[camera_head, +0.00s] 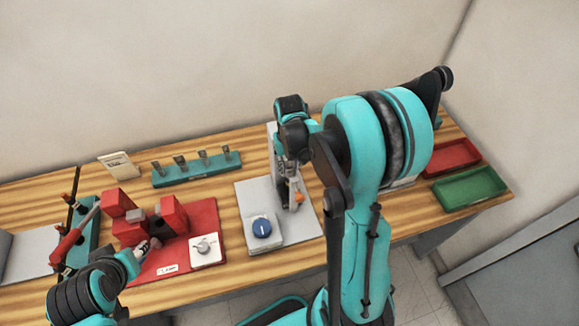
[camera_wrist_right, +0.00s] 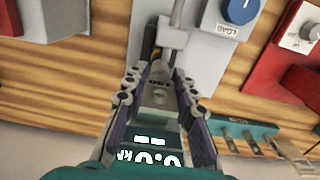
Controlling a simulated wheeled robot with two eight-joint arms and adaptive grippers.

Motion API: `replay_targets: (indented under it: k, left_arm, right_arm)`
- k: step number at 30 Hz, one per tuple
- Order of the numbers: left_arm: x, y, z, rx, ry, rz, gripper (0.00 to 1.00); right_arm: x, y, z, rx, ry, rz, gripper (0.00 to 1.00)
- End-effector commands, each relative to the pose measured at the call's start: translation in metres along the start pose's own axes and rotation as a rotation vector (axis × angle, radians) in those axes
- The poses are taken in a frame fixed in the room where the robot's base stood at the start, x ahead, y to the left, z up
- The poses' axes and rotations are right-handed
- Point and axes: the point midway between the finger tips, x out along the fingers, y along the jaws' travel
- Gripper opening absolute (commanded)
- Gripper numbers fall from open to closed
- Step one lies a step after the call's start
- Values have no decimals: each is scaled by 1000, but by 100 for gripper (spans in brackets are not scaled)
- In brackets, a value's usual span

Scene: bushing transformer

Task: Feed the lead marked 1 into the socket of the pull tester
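The pull tester (camera_head: 247,190) is a grey plate with an upright column, partly hidden behind my right arm in the head view. In the right wrist view its display (camera_wrist_right: 155,152) reads about 0.0 kN, and a grey metal socket part (camera_wrist_right: 172,36) shows ahead of the fingertips. My right gripper (camera_wrist_right: 160,75) is over the tester. A dark piece with a small yellow band (camera_wrist_right: 155,54) lies at its fingertips; I cannot tell whether it is gripped, and its marking is not clear. My left gripper (camera_head: 148,248) is beside the red fixture (camera_head: 205,222); its fingers are too small to judge.
A blue load knob (camera_head: 262,227) is at the tester's front. A teal rack (camera_head: 196,172) with several upright clips stands behind. A white dial box (camera_head: 205,250) lies on the red fixture. Red (camera_head: 451,157) and green (camera_head: 469,188) trays are at the right.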

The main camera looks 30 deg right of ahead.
Motion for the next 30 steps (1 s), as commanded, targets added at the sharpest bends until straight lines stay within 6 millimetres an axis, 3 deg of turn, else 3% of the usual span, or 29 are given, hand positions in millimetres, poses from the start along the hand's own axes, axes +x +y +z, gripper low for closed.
replay_targets:
  k: [1,2,14,30]
  left_arm:
    - [0,0,0,0,0,0,40]
    - [0,0,0,0,0,0,40]
    - [0,0,0,0,0,0,40]
    - [0,0,0,0,0,0,40]
  right_arm:
    - [0,0,0,0,0,0,41]
    - [0,0,0,0,0,0,49]
    - [-6,0,0,0,0,0,50]
    - [-107,0,0,0,0,0,50]
